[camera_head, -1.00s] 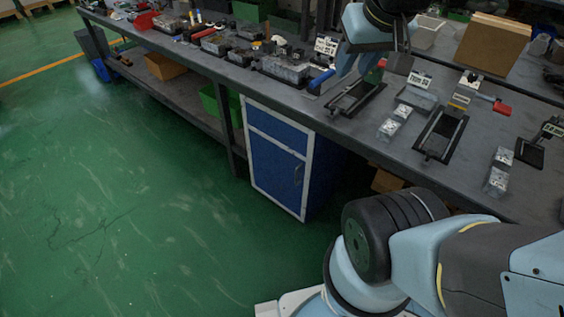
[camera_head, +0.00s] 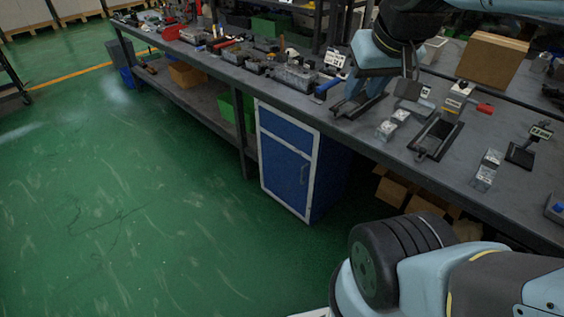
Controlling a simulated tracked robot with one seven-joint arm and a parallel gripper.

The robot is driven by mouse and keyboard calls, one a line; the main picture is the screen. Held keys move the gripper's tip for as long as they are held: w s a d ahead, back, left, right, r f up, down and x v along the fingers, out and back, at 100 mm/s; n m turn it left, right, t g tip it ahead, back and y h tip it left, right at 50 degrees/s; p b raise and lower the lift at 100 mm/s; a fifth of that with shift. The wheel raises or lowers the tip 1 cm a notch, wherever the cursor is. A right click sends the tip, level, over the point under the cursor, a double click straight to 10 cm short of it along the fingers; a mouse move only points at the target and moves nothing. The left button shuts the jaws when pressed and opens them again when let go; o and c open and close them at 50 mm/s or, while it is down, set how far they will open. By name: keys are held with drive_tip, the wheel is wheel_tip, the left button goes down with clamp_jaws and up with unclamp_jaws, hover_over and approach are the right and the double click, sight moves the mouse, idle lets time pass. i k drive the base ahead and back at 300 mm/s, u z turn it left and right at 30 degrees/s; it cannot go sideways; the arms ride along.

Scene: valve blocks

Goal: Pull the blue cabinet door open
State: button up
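The blue cabinet (camera_head: 333,178) stands under the workbench, with white-edged front panels. Its lower door (camera_head: 284,177) looks closed, with a small dark handle (camera_head: 304,173) near its right edge. A blue drawer front (camera_head: 288,133) sits above the door. My gripper (camera_head: 379,97) hangs from the arm over the bench top, above and right of the cabinet and well apart from the handle. Its two prongs appear spread with a gap between them, and I see nothing held. The fingertips are small and dark against the bench clutter.
The long grey workbench (camera_head: 345,128) holds tools, valve blocks and black fixtures, including one (camera_head: 437,138) right of my gripper. A green bin (camera_head: 228,106) sits on the shelf left of the cabinet. Cardboard boxes (camera_head: 392,191) lie under the bench. The green floor (camera_head: 150,200) before the cabinet is clear.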

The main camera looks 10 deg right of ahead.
sight(288, 149)
drive_tip(key=u, duration=0.1)
drive_tip(key=i, duration=0.9)
drive_tip(key=z, duration=0.75)
drive_tip(key=k, duration=0.4)
drive_tip(key=z, duration=0.5)
drive_tip(key=i, duration=0.3)
